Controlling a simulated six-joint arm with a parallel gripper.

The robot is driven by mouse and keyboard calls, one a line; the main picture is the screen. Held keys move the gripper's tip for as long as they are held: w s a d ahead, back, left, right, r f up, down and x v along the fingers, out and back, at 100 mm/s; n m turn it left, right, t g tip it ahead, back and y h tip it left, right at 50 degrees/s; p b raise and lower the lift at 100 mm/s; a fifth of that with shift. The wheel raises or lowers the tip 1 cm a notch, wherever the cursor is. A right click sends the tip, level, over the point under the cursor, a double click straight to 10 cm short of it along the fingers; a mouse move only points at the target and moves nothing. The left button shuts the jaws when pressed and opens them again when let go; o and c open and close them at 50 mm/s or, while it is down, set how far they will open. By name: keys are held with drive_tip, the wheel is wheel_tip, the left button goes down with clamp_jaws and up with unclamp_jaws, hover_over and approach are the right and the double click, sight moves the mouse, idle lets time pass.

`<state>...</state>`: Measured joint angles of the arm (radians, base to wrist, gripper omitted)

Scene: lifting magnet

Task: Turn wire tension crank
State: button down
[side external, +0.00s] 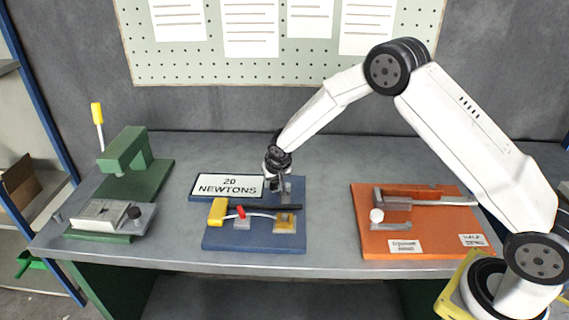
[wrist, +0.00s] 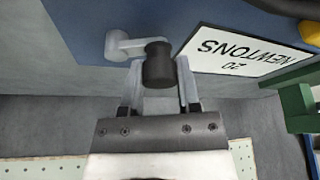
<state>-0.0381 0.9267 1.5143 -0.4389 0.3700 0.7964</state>
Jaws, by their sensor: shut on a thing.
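The blue board (side external: 225,243) lies in the middle of the bench. The crank is a light grey arm (wrist: 122,45) with a dark cylindrical knob (wrist: 158,66), seen in the wrist view at the board's edge. My gripper (side external: 276,184) is at the back right part of the board, beside the sign. In the wrist view, the two fingers of my gripper (wrist: 160,78) are on either side of the knob and shut on it. In the side external view my gripper mostly hides the crank. The white sign (side external: 228,186) reads "20 NEWTONS".
A dark bar (side external: 272,206), a yellow block (side external: 217,211), a red piece (side external: 240,212) and a brass-coloured block (side external: 285,222) sit on the blue board. A green press (side external: 125,150) stands left; an orange board (side external: 375,235) lies right. Bare bench separates them.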

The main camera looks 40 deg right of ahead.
drive_tip(key=m, duration=0.1)
drive_tip(key=w+m+h, duration=0.1)
drive_tip(key=m, duration=0.1)
drive_tip(key=d+m+g, duration=0.1)
drive_tip(key=m, duration=0.1)
drive_tip(key=shift+w+h, duration=0.3)
drive_tip(key=m, duration=0.2)
drive_tip(key=d+m+g, duration=0.1)
drive_tip(key=m, duration=0.1)
drive_tip(key=w+m+g, duration=0.1)
drive_tip(key=shift+d+m+h, duration=0.35)
drive_tip(key=shift+m+h, duration=0.05)
drive_tip(key=shift+c, duration=1.6)
unclamp_jaws()
drive_tip(key=shift+s, duration=0.1)
drive_tip(key=v, duration=0.7)
drive_tip(key=shift+a+r, duration=0.2)
drive_tip(key=shift+r, duration=0.2)
